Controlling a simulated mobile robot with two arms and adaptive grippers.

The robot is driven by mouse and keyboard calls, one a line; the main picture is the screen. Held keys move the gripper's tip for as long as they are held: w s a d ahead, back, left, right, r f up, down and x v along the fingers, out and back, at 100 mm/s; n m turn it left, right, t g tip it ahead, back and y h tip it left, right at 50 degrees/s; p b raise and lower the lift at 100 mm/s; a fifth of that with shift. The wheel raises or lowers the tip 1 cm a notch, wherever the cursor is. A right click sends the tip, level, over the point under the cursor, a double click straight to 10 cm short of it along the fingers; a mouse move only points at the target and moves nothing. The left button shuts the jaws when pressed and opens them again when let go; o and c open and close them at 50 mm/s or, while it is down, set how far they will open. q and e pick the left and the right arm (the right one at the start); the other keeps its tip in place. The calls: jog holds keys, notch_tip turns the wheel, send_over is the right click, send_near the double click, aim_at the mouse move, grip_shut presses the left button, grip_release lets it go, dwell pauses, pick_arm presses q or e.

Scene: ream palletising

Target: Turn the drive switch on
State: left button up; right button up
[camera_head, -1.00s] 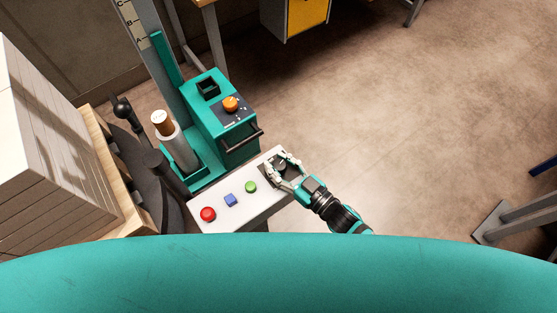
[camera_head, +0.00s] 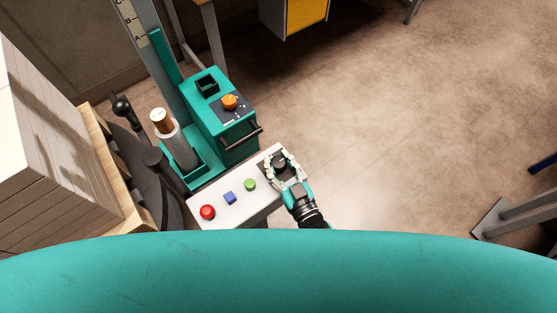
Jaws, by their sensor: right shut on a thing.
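The white control panel (camera_head: 258,194) stands in the lower middle of the head view. A dark rotary switch (camera_head: 279,162), which I take to be the drive switch, sits at its upper right end. My right gripper (camera_head: 279,164) is over that end, its fingers closed around the switch. The fingers hide part of the switch, so its exact setting cannot be read. The gripper's wrist reaches down and slightly right from the panel. My left gripper is not in view.
The panel also carries a green button (camera_head: 250,184), a blue square button (camera_head: 229,198) and a red button (camera_head: 207,212). A teal machine with an orange knob (camera_head: 229,101) stands behind. Stacked reams (camera_head: 50,150) are at left. The floor at right is mostly clear.

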jog(key=o, duration=1.2)
jog(key=v, duration=1.2)
